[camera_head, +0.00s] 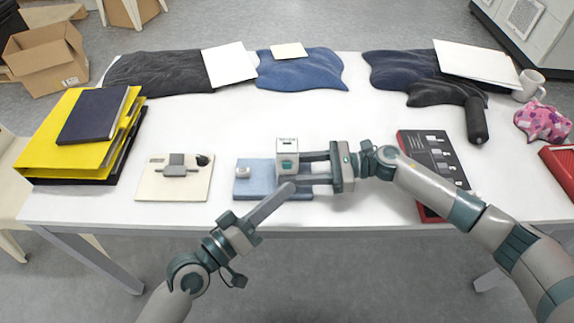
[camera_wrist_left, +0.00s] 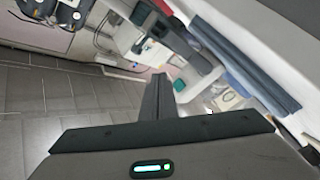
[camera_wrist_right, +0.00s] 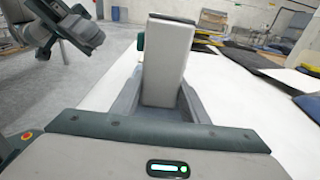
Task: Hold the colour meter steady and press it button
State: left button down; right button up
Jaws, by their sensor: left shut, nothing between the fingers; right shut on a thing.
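The colour meter (camera_head: 287,146), a pale grey box with a teal button or panel on its front and a small label on top, is upright over the blue board (camera_head: 243,187). My right gripper (camera_head: 306,168) comes from the right and is shut on the meter. In the right wrist view the meter (camera_wrist_right: 167,65) stands between the fingers, with a teal part on its left side. My left gripper (camera_head: 291,187) is shut and empty, its tip just in front of and below the meter. I cannot tell whether it touches. Its closed fingers show in the left wrist view (camera_wrist_left: 157,97).
A cream board (camera_head: 150,190) with a grey device lies further left, beside yellow and black binders (camera_head: 65,140). A red-edged case (camera_head: 425,150) lies behind my right arm. Folded cloths line the back.

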pick_arm(q)
jog(key=shift+w, duration=1.25)
jog(key=shift+w, duration=0.15)
dwell(1.1)
jog(key=shift+w, duration=0.3)
jog(key=shift+w, duration=0.45)
dwell(0.8)
jog(key=shift+s, duration=0.1)
dwell(0.4)
jog(key=shift+s, duration=0.8)
jog(key=shift+s, duration=0.1)
jog(key=shift+s, duration=2.4)
